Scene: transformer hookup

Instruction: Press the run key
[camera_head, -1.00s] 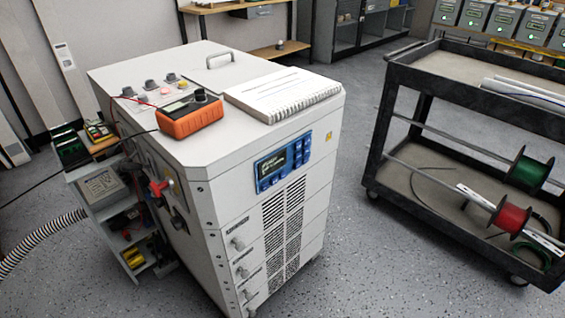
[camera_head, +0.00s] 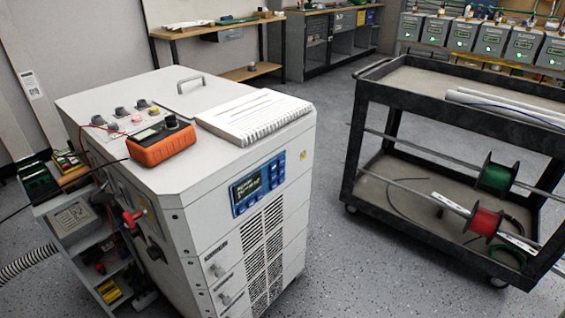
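A white transformer cabinet (camera_head: 190,205) stands left of centre. A blue control panel (camera_head: 258,184) with a small lit display and several keys sits on its front face, above the vent slots. The keys are too small to tell which is the run key. My gripper is not in view.
On the cabinet top are an orange meter (camera_head: 162,142), a spiral notebook (camera_head: 253,115) and a handle. A red lever (camera_head: 132,219) sticks out of its left side. A black cart (camera_head: 440,116) with wire spools stands at right. Open floor (camera_head: 335,265) lies between.

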